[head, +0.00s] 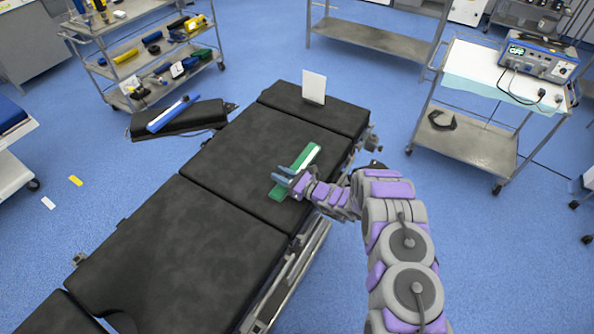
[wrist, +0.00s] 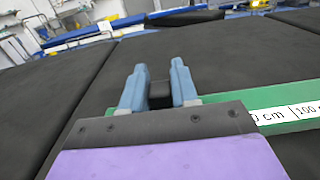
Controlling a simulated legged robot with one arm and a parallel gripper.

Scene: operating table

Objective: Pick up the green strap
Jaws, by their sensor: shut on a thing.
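The green strap (head: 306,158) lies lengthwise on the black padded operating table (head: 238,155), with a white label strip along it. My gripper (head: 279,173) is at the strap's near end, with its light-blue fingers across it. In the wrist view, my gripper (wrist: 159,67) has its two fingers a small gap apart, with a dark block between them. The green strap (wrist: 232,110) runs out to the right from behind the gripper body, its label showing centimetre marks. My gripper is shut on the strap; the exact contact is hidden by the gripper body.
A white card (head: 314,87) stands upright on the table's far section. A black pad with a blue item (head: 174,115) is at the table's left. A shelved cart (head: 150,60) stands at upper left, and a device trolley (head: 470,145) at right. The near table sections are clear.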

